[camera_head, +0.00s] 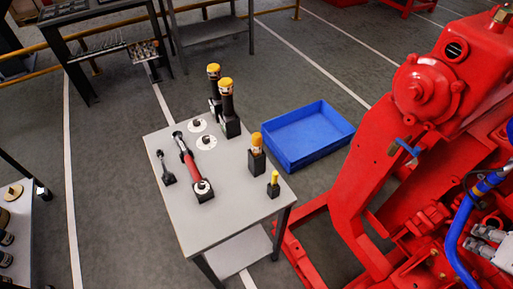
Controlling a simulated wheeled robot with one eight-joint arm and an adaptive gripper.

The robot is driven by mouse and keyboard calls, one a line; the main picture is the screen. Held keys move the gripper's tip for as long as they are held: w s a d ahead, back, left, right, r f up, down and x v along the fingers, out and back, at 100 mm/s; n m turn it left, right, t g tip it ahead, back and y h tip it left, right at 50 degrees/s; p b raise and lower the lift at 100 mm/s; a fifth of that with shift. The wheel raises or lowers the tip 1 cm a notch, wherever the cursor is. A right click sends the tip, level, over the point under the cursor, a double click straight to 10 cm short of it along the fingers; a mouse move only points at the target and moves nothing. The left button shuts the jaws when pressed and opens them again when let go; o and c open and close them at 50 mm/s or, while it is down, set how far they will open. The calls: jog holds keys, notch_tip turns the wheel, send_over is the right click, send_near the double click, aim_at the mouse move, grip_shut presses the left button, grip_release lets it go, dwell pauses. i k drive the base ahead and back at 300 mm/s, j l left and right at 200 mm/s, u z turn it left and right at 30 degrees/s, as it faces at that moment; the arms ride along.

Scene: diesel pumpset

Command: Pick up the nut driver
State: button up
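I cannot tell for certain which tool is the nut driver. On the small grey table (225,215), a small yellow-handled tool (274,178) stands upright in a black holder at the right corner. Behind it an orange-topped tool (257,142) stands in a larger black block. Two taller black tools with yellow tops, a nearer one (227,100) and a farther one (214,82), stand at the back. My gripper is not in view.
The big red pumpset (400,150) stands close on the right. A workbench (100,40) is at the back left. Floor left of the table is clear.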

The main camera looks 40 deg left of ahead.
aim_at(256, 143)
jog(key=u, duration=1.75)
jog(key=i+j+u, duration=0.1)
jog(key=i, duration=0.25)
jog(key=i+j, duration=0.1)
jog(key=i, duration=0.3)
jog(key=j+u, duration=0.05)
